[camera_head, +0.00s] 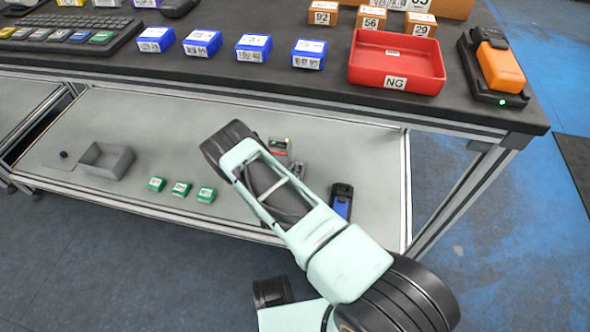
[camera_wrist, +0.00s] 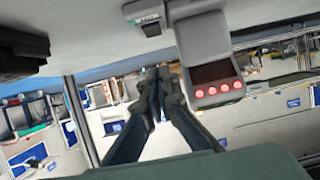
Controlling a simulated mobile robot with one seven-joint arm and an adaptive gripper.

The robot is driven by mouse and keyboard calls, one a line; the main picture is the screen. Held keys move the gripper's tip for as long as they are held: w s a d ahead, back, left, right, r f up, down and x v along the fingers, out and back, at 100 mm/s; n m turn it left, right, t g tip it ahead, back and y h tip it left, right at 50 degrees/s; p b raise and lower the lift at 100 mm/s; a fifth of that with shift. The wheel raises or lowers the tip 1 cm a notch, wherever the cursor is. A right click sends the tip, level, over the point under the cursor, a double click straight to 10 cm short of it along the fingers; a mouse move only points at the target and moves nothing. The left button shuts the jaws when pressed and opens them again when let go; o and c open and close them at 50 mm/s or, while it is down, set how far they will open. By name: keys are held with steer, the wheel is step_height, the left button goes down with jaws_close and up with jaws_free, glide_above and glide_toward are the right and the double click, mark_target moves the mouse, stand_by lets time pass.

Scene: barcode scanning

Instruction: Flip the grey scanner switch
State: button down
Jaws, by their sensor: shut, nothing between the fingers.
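In the wrist view, a grey device (camera_wrist: 212,78) with a dark window and a row of red lights is to the right of my gripper's fingertips. A smaller grey unit (camera_wrist: 146,17) with a pale green display is above them. I cannot tell which part is the scanner switch. My gripper (camera_wrist: 160,82) is shut and empty, its dark fingers pointing away from the camera. The fingertips appear close to the grey device's left side; contact is unclear. In the head view, my arm hides most of the gripper. A small dark device with a red patch (camera_head: 279,149) shows beside my arm.
The lower shelf (camera_head: 140,115) holds a grey open box (camera_head: 107,160), several green boxes (camera_head: 181,189) and a blue and black item (camera_head: 341,201). The dark tabletop (camera_head: 300,85) above carries blue boxes (camera_head: 253,48), a red NG tray (camera_head: 397,62) and an orange device (camera_head: 499,66).

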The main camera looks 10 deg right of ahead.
steer(key=s+a+p, duration=0.1)
steer(key=s+a, duration=0.1)
steer(key=s, duration=0.4)
steer(key=shift+s+a+r, duration=0.4)
steer(key=shift+p, duration=0.3)
